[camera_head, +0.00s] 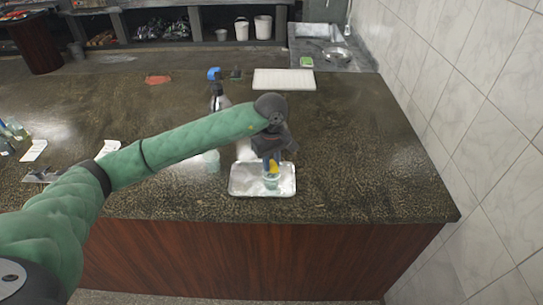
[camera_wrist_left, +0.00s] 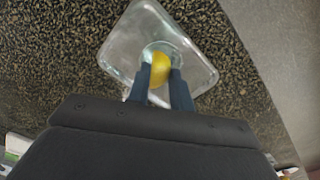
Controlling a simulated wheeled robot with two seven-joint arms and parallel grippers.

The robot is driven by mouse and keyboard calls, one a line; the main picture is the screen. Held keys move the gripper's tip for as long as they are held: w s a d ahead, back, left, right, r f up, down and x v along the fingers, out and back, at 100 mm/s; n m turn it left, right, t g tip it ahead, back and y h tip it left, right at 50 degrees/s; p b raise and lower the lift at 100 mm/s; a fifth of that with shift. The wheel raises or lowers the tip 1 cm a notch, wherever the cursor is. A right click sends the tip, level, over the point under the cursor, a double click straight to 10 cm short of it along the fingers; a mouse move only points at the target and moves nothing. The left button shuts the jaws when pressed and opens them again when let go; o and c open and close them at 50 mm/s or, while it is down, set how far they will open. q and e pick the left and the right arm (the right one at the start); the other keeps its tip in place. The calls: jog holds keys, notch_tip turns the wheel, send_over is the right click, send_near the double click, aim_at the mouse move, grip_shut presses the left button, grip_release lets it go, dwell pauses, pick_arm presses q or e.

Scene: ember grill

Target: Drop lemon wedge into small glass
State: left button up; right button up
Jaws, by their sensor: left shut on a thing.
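A yellow lemon wedge (camera_wrist_left: 160,68) is held between the fingertips of my left gripper (camera_head: 273,163). The wedge also shows in the head view (camera_head: 274,167). In the left wrist view the fingers (camera_wrist_left: 161,80) point at a small clear glass (camera_wrist_left: 172,50), and the wedge overlaps the glass's mouth. In the head view the small glass (camera_head: 271,183) stands on a silver tray (camera_head: 247,190), just under the fingertips. I cannot tell whether the wedge is inside the rim or just above it. My right gripper is not in view.
A white board (camera_head: 284,80) lies at the back. The speckled counter (camera_head: 370,160) is clear to the right, up to the tiled wall (camera_head: 480,90).

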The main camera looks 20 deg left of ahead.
pick_arm(q)
jog(key=shift+f, duration=0.15)
jog(key=o, duration=1)
dwell(0.4)
jog(key=shift+r, duration=0.5)
jog(key=shift+r+b, duration=0.4)
jog(key=shift+r, duration=2.1)
